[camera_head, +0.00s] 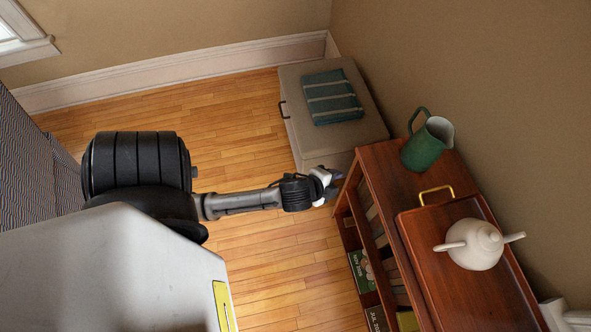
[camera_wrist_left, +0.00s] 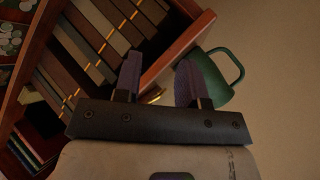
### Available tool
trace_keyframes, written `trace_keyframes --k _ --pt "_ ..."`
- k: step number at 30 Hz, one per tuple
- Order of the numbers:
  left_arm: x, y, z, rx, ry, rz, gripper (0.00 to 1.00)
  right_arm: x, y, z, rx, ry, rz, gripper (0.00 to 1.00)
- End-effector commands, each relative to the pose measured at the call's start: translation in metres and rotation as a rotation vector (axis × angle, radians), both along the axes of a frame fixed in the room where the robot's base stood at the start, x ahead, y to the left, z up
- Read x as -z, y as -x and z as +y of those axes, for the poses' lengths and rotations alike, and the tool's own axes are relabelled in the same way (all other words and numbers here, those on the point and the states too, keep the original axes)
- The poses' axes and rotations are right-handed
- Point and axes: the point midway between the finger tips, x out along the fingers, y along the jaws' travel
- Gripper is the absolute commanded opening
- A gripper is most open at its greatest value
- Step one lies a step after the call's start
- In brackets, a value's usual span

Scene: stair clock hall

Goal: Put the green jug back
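The green jug (camera_head: 424,146) stands upright on the far end of the wooden cabinet's top (camera_head: 382,160), close to the wall, with its handle at the upper left. My left gripper (camera_head: 328,186) is left of the cabinet's far end, apart from the jug. In the left wrist view my left gripper (camera_wrist_left: 160,74) has its two fingers spread with nothing held between them. The jug (camera_wrist_left: 218,75) shows there behind the right finger, which hides part of it. My right gripper is in neither view.
A white teapot (camera_head: 476,247) stands on a wooden tray (camera_head: 425,235) with a brass handle, nearer along the cabinet. Books and magazines (camera_head: 362,270) fill the shelves below. A grey chest (camera_head: 300,125) with a folded teal cloth (camera_head: 331,97) stands beyond. Floor to the left is clear.

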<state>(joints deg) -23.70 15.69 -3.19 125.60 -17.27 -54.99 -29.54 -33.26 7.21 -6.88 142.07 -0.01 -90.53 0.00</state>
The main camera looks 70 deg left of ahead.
Motion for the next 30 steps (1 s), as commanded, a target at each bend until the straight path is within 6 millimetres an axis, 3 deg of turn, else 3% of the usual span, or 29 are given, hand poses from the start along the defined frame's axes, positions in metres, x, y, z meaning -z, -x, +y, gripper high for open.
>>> trace_keyframes --k 1,6,12,16,25,30 --pt "0.004 0.023 -0.018 -0.081 0.140 0.061 0.38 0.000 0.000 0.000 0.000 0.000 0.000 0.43" --pt "0.007 0.088 -0.064 -0.320 0.480 0.268 0.38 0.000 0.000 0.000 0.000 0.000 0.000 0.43" --pt "0.000 0.131 -0.094 -0.473 0.656 0.418 0.38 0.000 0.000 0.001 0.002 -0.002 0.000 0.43" --pt "-0.002 0.141 -0.100 -0.508 0.690 0.455 0.38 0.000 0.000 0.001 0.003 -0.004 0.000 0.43" --pt "-0.003 0.142 -0.101 -0.513 0.693 0.458 0.38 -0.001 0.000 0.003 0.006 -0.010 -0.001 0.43" --pt "-0.016 0.141 -0.100 -0.512 0.692 0.457 0.38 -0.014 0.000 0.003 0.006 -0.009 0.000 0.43"
